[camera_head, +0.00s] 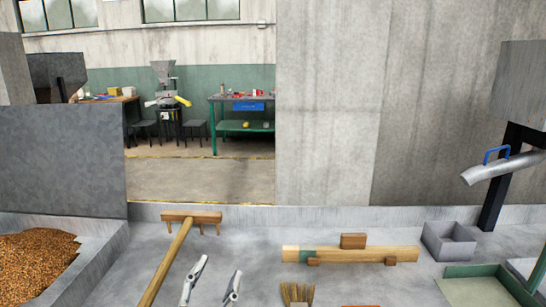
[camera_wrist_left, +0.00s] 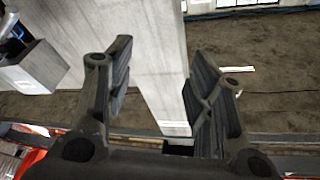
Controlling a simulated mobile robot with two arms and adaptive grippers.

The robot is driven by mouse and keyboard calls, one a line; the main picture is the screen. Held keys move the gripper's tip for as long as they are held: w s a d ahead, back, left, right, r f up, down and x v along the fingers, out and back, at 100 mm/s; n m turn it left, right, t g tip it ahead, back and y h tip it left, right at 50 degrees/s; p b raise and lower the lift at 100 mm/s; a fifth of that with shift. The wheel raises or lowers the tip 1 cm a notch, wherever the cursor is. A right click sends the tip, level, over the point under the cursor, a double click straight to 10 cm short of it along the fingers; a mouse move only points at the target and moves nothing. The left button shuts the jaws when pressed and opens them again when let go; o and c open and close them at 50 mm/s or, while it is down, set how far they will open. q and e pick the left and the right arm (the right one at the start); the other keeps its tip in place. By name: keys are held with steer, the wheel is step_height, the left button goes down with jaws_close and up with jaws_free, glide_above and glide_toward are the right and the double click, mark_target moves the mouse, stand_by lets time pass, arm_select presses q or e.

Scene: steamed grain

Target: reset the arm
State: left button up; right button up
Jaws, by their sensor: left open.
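My left gripper (camera_head: 213,284) shows at the bottom of the head view, its two pale fingertips spread apart over the grey surface. It is just right of the wooden rake's handle. In the left wrist view, the left gripper (camera_wrist_left: 160,75) has its two dark fingers wide apart with nothing between them; a pale wall post stands behind the gap. My right gripper is not in view.
A wooden rake (camera_head: 191,217) lies on the grey surface. A wooden beam (camera_head: 380,253) rests right of it, with a brush (camera_head: 297,292) in front. A grey box (camera_head: 448,242) and green tray (camera_head: 482,287) stand right. Brown grain (camera_head: 38,262) fills a left trough.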

arm_select(q)
steer(key=s+a+f+n+g+y, duration=0.3)
steer(key=s+a+f+g, duration=0.15)
steer(key=f, duration=0.55)
steer(key=s+a+f+n+g+y, duration=0.25)
steer(key=a+f+g, duration=0.2)
steer(key=f, duration=0.45)
steer(key=s+f+g, duration=0.4)
steer(key=s+f, duration=0.1)
steer(key=s, duration=0.4)
steer(key=s+f+g, duration=0.4)
steer(key=s+f, duration=0.1)
steer(key=s, duration=0.4)
step_height(320, 180, down, 26)
steer(key=g, duration=0.1)
steer(key=s+a+f, duration=0.2)
steer(key=s+f, duration=0.5)
steer(key=s, duration=0.1)
steer(key=s+a+f+g+p, duration=0.1)
steer(key=s+a+f, duration=0.1)
steer(key=s+f, duration=0.6)
steer(key=shift+s, duration=0.65)
steer(key=shift+h, duration=0.25)
